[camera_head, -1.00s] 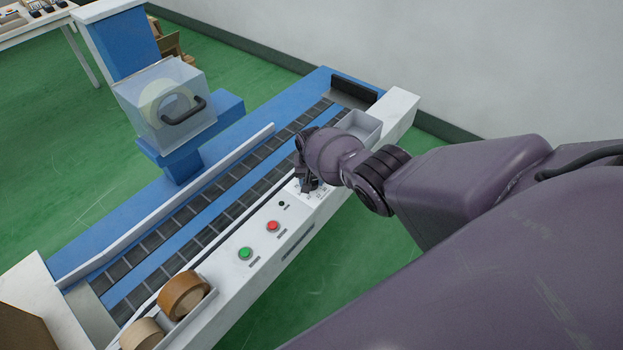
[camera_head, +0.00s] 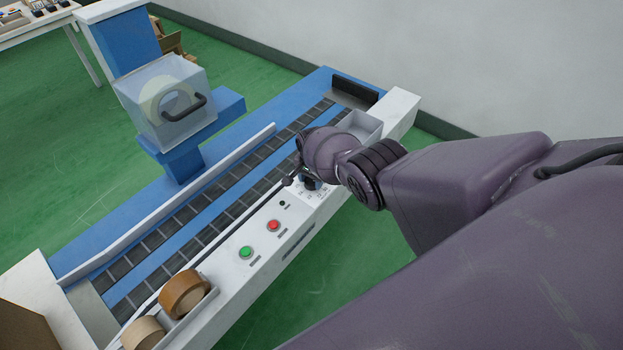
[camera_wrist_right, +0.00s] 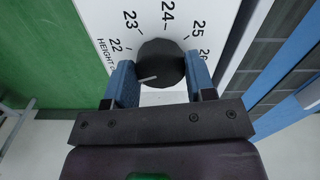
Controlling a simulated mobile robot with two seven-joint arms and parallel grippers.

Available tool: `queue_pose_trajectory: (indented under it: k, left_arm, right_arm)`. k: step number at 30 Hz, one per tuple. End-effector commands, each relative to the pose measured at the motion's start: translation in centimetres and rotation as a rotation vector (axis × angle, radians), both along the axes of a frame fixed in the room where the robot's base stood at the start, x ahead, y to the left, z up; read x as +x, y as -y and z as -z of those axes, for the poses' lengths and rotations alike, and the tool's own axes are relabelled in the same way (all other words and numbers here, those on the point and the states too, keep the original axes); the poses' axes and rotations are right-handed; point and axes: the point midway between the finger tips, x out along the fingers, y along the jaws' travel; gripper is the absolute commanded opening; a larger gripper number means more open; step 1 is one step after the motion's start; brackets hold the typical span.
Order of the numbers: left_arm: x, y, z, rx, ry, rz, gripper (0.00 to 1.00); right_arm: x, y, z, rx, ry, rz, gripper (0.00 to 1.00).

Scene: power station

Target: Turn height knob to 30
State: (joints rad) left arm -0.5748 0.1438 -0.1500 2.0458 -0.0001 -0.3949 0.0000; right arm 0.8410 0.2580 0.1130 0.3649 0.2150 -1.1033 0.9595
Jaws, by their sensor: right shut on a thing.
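The height knob (camera_wrist_right: 160,62) is round and black with a white pointer line. It shows in the right wrist view on a white panel with a dial reading 22, 23, 24, 25 and 26. The pointer line lies on the lower-left part of the knob, aimed left and slightly down, below the 22. Part of the "HEIGHT" label shows at the left; the rest of the dial is hidden. My right gripper (camera_wrist_right: 160,82) is shut on the knob, one blue finger on each side. In the head view the right gripper (camera_head: 301,183) is over the panel, largely covering the dial. My left gripper is out of view.
A red button (camera_head: 273,226), a green button (camera_head: 246,252) and tape rolls (camera_head: 184,293) lie along the white front panel. A roller conveyor (camera_head: 215,205) runs behind it. A clear box with a handle (camera_head: 165,104) stands beyond.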

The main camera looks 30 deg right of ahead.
Motion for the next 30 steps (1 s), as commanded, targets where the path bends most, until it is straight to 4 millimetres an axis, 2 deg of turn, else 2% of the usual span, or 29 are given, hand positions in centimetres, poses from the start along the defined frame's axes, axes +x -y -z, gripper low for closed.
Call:
queue_pose_trajectory:
  k: [11,12,17,26,30]
  left_arm:
    - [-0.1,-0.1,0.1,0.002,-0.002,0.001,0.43]
    - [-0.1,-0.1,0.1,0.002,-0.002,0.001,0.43]
    - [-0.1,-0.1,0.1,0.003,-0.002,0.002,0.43]
    - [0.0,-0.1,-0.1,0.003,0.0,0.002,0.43]
    - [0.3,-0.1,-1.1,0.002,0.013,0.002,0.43]
  right_arm:
    - [0.0,0.0,0.0,0.0,-0.001,0.008,0.26]
    - [0.0,0.0,0.0,0.0,-0.001,0.008,0.52]
    - [0.0,0.0,0.0,0.001,0.0,0.007,0.76]
    - [0.0,0.0,-0.2,0.0,0.001,0.006,0.76]
    - [0.2,0.0,-1.5,0.001,0.005,0.006,0.76]
